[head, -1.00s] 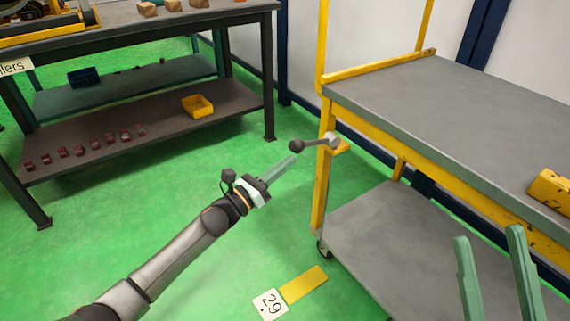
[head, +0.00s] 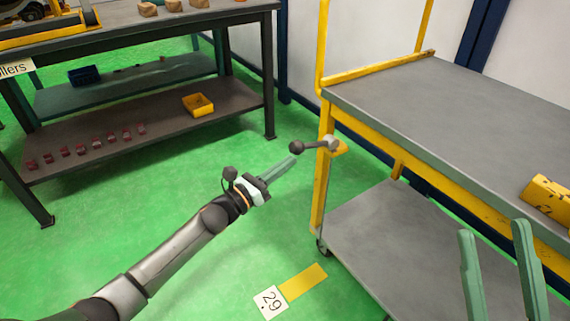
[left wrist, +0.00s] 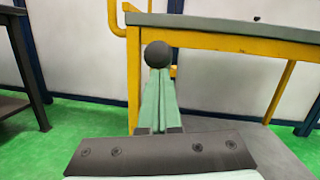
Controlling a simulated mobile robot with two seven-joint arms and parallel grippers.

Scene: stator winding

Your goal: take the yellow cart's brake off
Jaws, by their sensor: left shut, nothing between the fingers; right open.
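The yellow cart (head: 318,190) with grey decks stands at the right. Its brake lever, a grey arm with a dark ball knob (head: 297,147), sticks out to the left from a pivot (head: 332,142) on the cart's near left post. My left gripper (head: 294,160) is shut and empty, its fingertips just below the knob in the head view. In the left wrist view the knob (left wrist: 157,54) sits right at the tips of the shut fingers (left wrist: 158,80); I cannot tell if they touch. My right gripper (head: 496,245) is open and empty, in front of the cart's lower deck.
A dark workbench (head: 150,35) with a lower shelf stands at the left, holding a yellow bin (head: 198,104) and several small dark red parts. A floor card marked 29 (head: 270,301) and a yellow strip (head: 304,283) lie before the cart. A yellow block (head: 547,197) is on the upper deck.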

